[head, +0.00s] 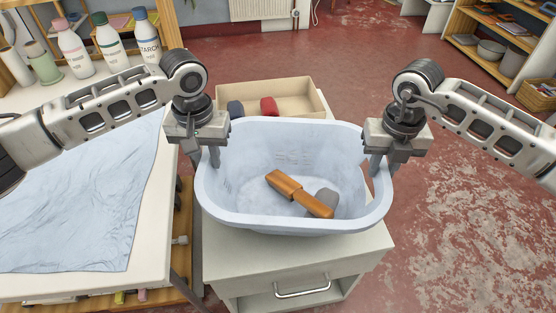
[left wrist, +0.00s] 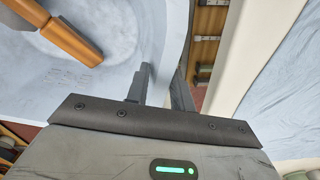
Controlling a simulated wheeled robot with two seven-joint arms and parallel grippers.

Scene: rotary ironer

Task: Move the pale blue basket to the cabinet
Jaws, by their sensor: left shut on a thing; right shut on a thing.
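The pale blue basket (head: 290,222) is upright over the top of the white cabinet (head: 240,262), which has a metal handle on its front. I cannot tell whether the basket's bottom touches the cabinet top. In the left wrist view, the left fingers (left wrist: 158,88) straddle the wall of the basket (left wrist: 115,62).
A cardboard box (head: 292,92) with a dark and a red item stands behind the basket. At left, a table (head: 150,255) bears a pale blue cloth (head: 75,215) and several bottles (head: 110,45). Open red floor (head: 460,200) lies to the right; shelves (head: 480,40) stand at the far right.

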